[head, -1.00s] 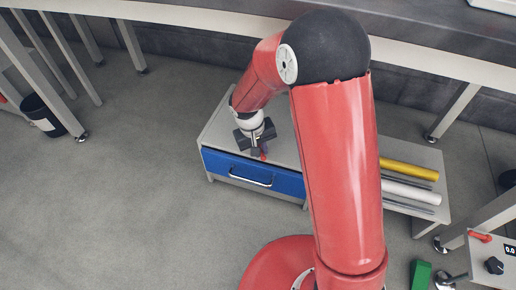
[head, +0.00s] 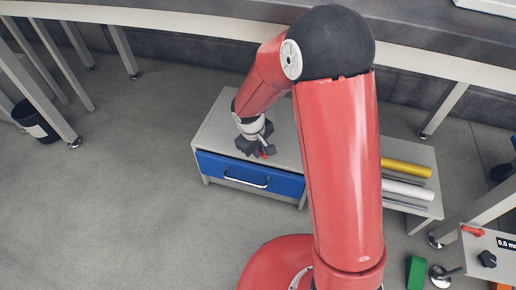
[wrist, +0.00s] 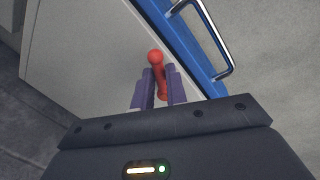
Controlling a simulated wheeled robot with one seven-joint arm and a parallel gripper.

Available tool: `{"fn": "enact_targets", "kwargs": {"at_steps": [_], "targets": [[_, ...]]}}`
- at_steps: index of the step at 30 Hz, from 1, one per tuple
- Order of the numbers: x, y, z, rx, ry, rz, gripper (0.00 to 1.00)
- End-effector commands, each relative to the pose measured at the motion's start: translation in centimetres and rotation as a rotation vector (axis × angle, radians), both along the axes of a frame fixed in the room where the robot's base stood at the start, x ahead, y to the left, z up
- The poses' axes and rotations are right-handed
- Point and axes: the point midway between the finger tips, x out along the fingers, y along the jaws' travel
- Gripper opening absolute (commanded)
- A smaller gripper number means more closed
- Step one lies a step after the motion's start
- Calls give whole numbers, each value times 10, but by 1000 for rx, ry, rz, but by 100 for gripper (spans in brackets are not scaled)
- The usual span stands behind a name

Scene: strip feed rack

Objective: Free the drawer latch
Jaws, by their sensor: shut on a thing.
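The drawer latch (wrist: 156,60) is a small red lever with a rounded end on the grey cabinet top, close to the blue drawer front. It also shows as a red spot in the head view (head: 264,155). My gripper (wrist: 159,85) is shut on the latch, its two purple-grey fingers on either side of it. In the head view my gripper (head: 258,148) is at the cabinet's front edge. The blue drawer (head: 212,163) with its metal handle (head: 246,183) looks closed. The latch's pivot is partly hidden by the fingers.
The grey cabinet top (head: 216,125) is otherwise bare where visible. A shelf at right holds a yellow roll (head: 406,168) and a white roll (head: 408,190). A panel with a knob (head: 486,259) and a green block (head: 416,272) are at lower right.

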Motion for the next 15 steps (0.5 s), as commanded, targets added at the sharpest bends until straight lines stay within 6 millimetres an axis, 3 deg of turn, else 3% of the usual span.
{"fn": "enact_targets", "kwargs": {"at_steps": [6, 7, 9, 12, 15], "targets": [[1, 1, 0, 2, -3, 2, 0], [1, 1, 0, 2, -3, 2, 17], [1, 1, 0, 1, -3, 1, 26], [1, 0, 0, 1, -2, 0, 36], [1, 0, 0, 1, -1, 0, 36]]}}
